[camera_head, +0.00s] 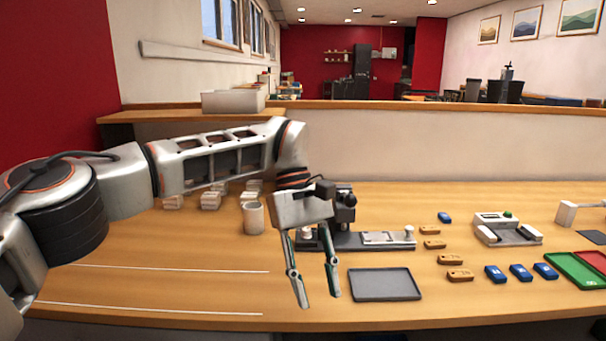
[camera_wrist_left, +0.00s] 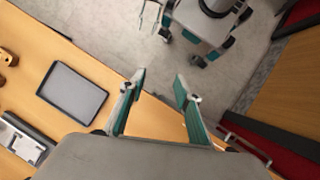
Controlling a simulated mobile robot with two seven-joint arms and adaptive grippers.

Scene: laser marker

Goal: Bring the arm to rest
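My left arm reaches in from the left in the head view. My left gripper (camera_head: 318,300) points down over the front part of the table, just left of the grey tray (camera_head: 385,284). Its two fingers are apart with nothing between them. In the left wrist view the left gripper (camera_wrist_left: 160,78) is also open and empty, above the table's edge. The tray (camera_wrist_left: 72,92) lies empty to its left there.
A black laser marker (camera_head: 345,215) with a metal bed stands behind the gripper. A beige cup (camera_head: 253,217) is to its left. Brown tags (camera_head: 455,275), blue tags (camera_head: 520,271) and a white fixture (camera_head: 506,229) are to the right. Green (camera_head: 570,268) and red trays lie far right. The table's front left is clear.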

